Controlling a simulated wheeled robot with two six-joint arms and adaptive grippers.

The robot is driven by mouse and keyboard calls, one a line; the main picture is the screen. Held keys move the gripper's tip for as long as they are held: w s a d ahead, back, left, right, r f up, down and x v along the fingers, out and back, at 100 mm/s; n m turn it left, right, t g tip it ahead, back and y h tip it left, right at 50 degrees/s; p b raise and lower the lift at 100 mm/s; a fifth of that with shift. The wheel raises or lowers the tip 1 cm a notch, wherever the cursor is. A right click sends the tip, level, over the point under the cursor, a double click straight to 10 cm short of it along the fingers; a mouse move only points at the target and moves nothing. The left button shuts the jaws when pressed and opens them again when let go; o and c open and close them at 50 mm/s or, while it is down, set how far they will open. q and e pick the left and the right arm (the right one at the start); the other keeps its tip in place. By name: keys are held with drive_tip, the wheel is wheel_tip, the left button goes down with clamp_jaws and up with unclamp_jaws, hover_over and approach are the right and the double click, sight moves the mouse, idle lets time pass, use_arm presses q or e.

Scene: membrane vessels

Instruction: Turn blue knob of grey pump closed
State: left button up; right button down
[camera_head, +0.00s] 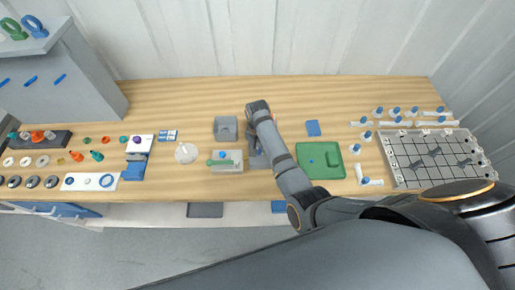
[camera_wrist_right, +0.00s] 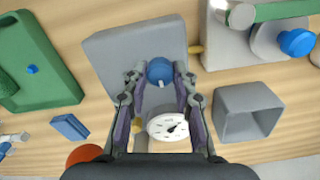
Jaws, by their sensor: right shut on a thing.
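The grey pump (camera_wrist_right: 125,48) is a grey block on the wooden table in the right wrist view. Its round blue knob (camera_wrist_right: 159,71) shows at the middle of that view, with a white dial gauge (camera_wrist_right: 167,127) nearer the wrist. My right gripper (camera_wrist_right: 158,76) reaches over the pump, with one finger on each side of the blue knob, and is shut on it. In the head view my right gripper (camera_head: 256,150) and forearm hide most of the pump and all of the knob. My left gripper does not show in either view.
Beside the pump stand a grey unit (camera_head: 228,168) with a green cylinder and another blue knob (camera_wrist_right: 296,42), and an open grey box (camera_head: 225,128). A green tray (camera_head: 325,172) and small blue block (camera_head: 313,128) lie on the other side. The back strip of table is clear.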

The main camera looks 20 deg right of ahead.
drive_tip(key=c, duration=1.1)
unclamp_jaws()
drive_tip(key=shift+o, duration=0.2)
wheel_tip(320, 180, up, 12)
